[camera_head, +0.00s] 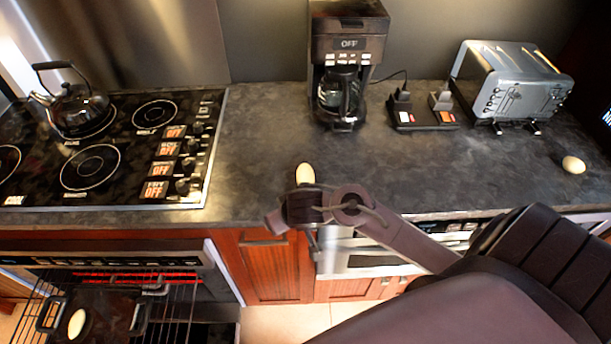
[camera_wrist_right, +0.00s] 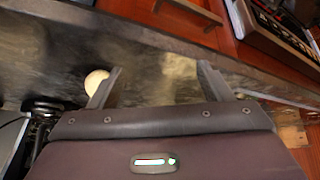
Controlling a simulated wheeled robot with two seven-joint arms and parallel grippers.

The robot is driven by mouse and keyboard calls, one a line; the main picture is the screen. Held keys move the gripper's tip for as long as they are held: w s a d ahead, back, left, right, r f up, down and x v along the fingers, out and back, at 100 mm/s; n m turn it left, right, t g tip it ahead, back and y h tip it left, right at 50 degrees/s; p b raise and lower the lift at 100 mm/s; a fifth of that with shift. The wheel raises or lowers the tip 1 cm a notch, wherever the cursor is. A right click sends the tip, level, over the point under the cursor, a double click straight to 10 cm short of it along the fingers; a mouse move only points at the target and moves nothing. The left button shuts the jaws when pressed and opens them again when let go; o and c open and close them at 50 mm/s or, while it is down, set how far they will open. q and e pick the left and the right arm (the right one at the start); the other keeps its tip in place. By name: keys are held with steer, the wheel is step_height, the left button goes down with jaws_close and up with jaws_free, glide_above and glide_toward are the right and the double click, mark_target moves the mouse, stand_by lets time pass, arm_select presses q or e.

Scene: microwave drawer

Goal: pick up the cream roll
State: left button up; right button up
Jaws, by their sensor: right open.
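A cream roll (camera_head: 305,174) lies on the dark counter near its front edge, just beyond my right gripper (camera_head: 298,207) in the head view. In the right wrist view a pale rounded piece, likely this roll (camera_wrist_right: 95,80), shows at the left finger of my right gripper (camera_wrist_right: 158,84), partly hidden by that finger. The fingers are apart with nothing held between them. A similar pale roll (camera_head: 573,164) lies at the counter's right end, and another (camera_head: 77,323) lies in a dark pan. My left gripper is not in view.
A coffee maker (camera_head: 347,60) stands at the counter's back, with a toaster (camera_head: 513,82) and a black socket block (camera_head: 422,119) to its right. A cooktop (camera_head: 110,150) with a kettle (camera_head: 72,108) is left. Below it, the open oven rack (camera_head: 190,310) holds the pan (camera_head: 103,305).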

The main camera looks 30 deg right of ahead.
mark_target(306, 176)
steer(key=w+d+r+m, duration=0.1)
steer(key=d, duration=0.2)
steer(key=w+d+r+m+h, duration=0.1)
steer(key=w+d, duration=0.1)
steer(key=d, duration=0.1)
steer(key=w+d+r+m, duration=0.1)
steer(key=d, duration=0.3)
steer(key=shift+w+d+r+m+h+p, duration=0.1)
steer(key=shift+w+r+m+h+p, duration=0.2)
steer(key=shift+p, duration=0.05)
steer(key=shift+w+d+f, duration=0.1)
steer(key=shift+d+f, duration=0.1)
steer(key=shift+f, duration=0.05)
steer(key=b+x, duration=0.2)
steer(key=x, duration=0.5)
steer(key=shift+w+a, duration=0.15)
arm_select(q)
steer(key=shift+w+d+f, duration=0.45)
steer(key=shift+w+f, duration=0.2)
arm_select(e)
steer(key=c, duration=1.1)
steer(key=shift+o, duration=0.2)
steer(key=shift+r, duration=0.15)
